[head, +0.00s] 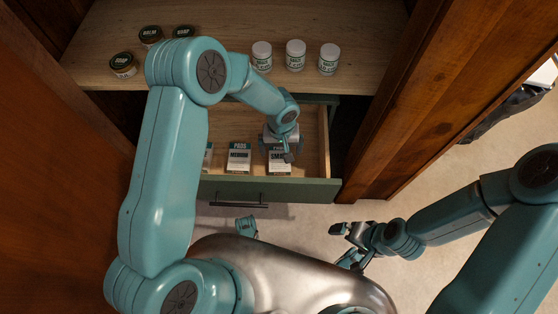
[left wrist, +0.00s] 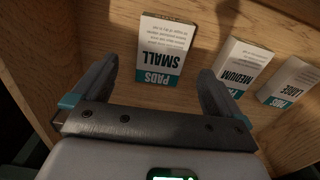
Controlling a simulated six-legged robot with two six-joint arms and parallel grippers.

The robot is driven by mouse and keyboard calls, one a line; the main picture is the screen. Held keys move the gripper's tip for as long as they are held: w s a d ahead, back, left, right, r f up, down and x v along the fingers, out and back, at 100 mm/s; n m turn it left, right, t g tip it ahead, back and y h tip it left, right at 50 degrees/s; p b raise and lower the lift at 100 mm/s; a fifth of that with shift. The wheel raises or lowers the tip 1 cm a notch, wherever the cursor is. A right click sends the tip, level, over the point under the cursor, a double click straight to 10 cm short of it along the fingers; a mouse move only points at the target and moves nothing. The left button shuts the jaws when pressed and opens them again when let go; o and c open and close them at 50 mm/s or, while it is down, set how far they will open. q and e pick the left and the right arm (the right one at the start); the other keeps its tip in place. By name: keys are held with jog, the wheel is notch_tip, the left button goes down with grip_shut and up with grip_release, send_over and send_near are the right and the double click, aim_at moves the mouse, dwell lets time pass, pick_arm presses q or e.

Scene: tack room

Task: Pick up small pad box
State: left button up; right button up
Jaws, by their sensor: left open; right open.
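The small pad box (head: 280,164), white with a teal band, stands in the open drawer (head: 322,186). My left gripper (head: 284,148) is over it in the head view and hides part of it. In the left wrist view the box (left wrist: 166,45) appears between and beyond the spread fingers of the left gripper (left wrist: 158,68), with its "PADS SMALL" label showing. The gripper is open and holds nothing; a gap shows on each side of the box. My right gripper (head: 342,247) is open and empty, outside the drawer at the lower right.
The medium pad box (left wrist: 242,63) and large pad box (left wrist: 289,80) stand in a row beside the small one. Above the drawer, a wooden shelf (head: 220,70) bears several white jars and dark tins. A wooden post (head: 410,120) rises at the right.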

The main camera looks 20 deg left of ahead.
pick_arm(q)
jog(key=f+b, duration=0.1)
jog(key=f, duration=0.2)
jog(key=f+b, duration=0.1)
jog(key=f, duration=0.1)
jog(key=shift+w+a+f+b, duration=0.2)
jog(key=shift+f+b, duration=0.1)
jog(key=shift+f, duration=0.1)
jog(key=c, duration=1.1)
